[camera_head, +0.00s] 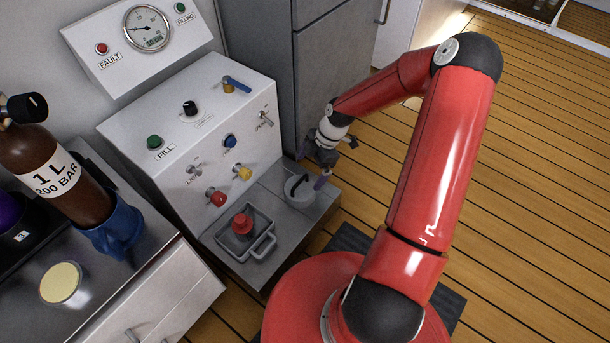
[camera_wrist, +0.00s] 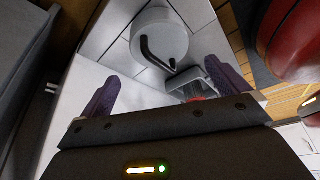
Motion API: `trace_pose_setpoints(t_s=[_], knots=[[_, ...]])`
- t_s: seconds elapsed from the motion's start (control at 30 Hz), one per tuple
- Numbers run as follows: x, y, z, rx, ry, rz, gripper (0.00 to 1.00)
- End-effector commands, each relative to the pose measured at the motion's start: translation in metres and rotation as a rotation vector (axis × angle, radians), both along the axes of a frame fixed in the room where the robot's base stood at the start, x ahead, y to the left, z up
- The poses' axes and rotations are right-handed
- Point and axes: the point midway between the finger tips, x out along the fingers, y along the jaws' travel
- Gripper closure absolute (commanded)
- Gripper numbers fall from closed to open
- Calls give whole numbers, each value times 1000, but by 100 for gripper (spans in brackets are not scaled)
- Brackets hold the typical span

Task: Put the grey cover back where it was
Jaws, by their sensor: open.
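A round grey cover-like piece (camera_head: 299,194) with a dark bent handle lies on the right part of the panel's low ledge. It also shows in the wrist view (camera_wrist: 172,28), beyond my fingers. A square grey frame with a side loop (camera_head: 264,247) sits further left on the ledge around a red knob (camera_head: 241,223). Part of this frame shows in the wrist view (camera_wrist: 186,90). I cannot tell for certain which of the two is the cover. My gripper (camera_head: 318,167) is open and empty, above and beside the round piece. Its purple fingers (camera_wrist: 164,88) are spread apart.
The fill panel (camera_head: 175,125) carries several knobs and switches above the ledge. A grey cabinet (camera_head: 335,70) stands close behind my gripper. A counter on the left holds a brown bottle (camera_head: 50,172) in a blue holder (camera_head: 112,234) and a yellowish disc (camera_head: 60,283).

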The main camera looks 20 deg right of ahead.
Motion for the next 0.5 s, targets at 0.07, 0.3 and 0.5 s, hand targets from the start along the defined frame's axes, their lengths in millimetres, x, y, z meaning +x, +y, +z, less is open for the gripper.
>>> trace_pose_setpoints(t_s=[0.07,0.3,0.5], knots=[[1,-8,19,-2,-2,-3,0],[2,-19,48,0,-1,0,0],[-4,-21,68,-64,26,-43,0]])
